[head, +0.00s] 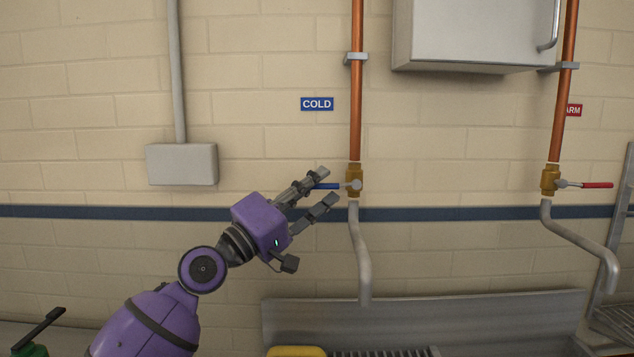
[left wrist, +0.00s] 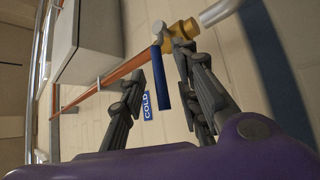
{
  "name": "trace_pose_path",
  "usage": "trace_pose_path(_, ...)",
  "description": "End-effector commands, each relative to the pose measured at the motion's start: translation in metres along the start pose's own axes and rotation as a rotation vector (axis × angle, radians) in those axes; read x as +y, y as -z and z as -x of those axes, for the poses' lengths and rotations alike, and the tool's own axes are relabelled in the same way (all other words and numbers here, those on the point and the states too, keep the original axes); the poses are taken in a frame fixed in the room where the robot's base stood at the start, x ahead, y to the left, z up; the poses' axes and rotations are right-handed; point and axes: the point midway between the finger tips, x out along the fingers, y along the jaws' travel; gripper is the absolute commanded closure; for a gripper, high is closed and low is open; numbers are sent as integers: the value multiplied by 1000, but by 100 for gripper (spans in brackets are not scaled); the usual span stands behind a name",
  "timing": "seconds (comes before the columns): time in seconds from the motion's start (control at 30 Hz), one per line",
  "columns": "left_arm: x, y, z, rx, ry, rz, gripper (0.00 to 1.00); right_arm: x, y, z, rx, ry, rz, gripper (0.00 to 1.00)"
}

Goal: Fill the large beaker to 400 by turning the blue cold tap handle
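The blue cold tap handle (head: 329,186) points left, level and square to the upright copper pipe, from a brass valve (head: 354,180) near the COLD sign (head: 317,104). My left gripper (head: 328,186) is open, its two fingers apart above and below the handle's outer end. In the left wrist view the blue handle (left wrist: 160,78) lies in the gap between the fingers; I cannot tell whether either touches it. The grey cold spout (head: 360,255) curves down below the valve, and no water shows at its mouth. No beaker is visible. My right gripper is not in view.
A second valve with a red handle (head: 597,185) and its own spout stands at the right. A metal sink back (head: 430,318) runs below. A yellow object (head: 297,351) is at the bottom edge. A white cabinet (head: 475,35) hangs above. A grey box (head: 182,164) is at left.

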Motion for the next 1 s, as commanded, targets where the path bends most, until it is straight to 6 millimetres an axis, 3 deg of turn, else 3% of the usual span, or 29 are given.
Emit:
trace_pose_path(0.33,-1,0,-6,0,2,-1,70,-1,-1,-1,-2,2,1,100)
trace_pose_path(0.57,-1,0,-5,0,2,-1,100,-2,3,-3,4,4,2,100)
trace_pose_path(1.0,0,1,-6,-5,6,-6,100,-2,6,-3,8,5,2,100)
